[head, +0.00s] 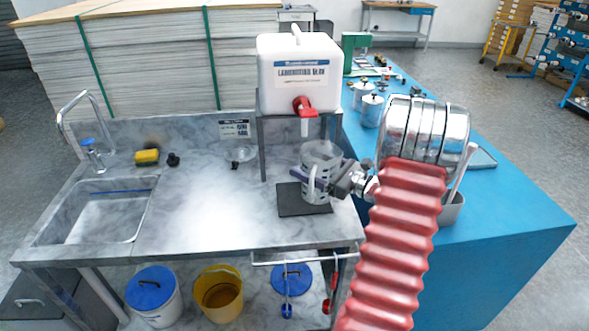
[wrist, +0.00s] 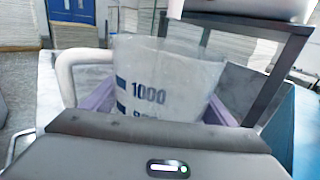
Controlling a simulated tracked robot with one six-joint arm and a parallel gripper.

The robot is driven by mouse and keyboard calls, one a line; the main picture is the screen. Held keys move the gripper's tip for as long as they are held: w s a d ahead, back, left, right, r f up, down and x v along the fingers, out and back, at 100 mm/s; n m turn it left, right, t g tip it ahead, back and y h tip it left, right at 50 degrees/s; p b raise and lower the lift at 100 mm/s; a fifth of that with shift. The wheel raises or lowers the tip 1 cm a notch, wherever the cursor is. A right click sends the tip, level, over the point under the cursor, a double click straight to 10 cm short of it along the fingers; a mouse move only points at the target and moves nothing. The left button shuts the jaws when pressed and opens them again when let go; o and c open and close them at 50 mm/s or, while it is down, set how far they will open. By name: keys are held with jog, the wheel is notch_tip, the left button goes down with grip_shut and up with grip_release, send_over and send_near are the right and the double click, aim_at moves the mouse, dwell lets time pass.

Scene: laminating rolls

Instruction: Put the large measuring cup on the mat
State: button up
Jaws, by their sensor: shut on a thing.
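The large measuring cup (head: 321,160) is clear with a pale handle, and it stands upright below the red tap of the white container. It also shows in the wrist view (wrist: 165,85), with a dark 1000 mark on its side and the handle at the left. My gripper (head: 318,179) has its purple fingers shut on the cup, one on each side. The dark mat (head: 288,202) lies on the counter under the cup. I cannot tell whether the cup's base touches the mat or hangs just above it.
The white container (head: 299,75) with its red tap (head: 303,105) stands on a dark frame (head: 262,150) close around the cup. A small clear dish (head: 240,154) is left of the frame. The sink (head: 95,212) is at the left, with open counter (head: 205,200) between.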

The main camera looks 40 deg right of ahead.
jog(key=x, duration=0.4)
jog(key=shift+w+a+f, duration=0.1)
jog(key=shift+w+f, duration=0.25)
jog(key=shift+f, duration=0.5)
jog(key=shift+w+a+f, duration=0.1)
jog(key=shift+w+f, duration=0.2)
jog(key=shift+f, duration=0.6)
jog(key=o, duration=1.1)
jog(key=shift+f, duration=0.1)
jog(key=shift+s, duration=0.1)
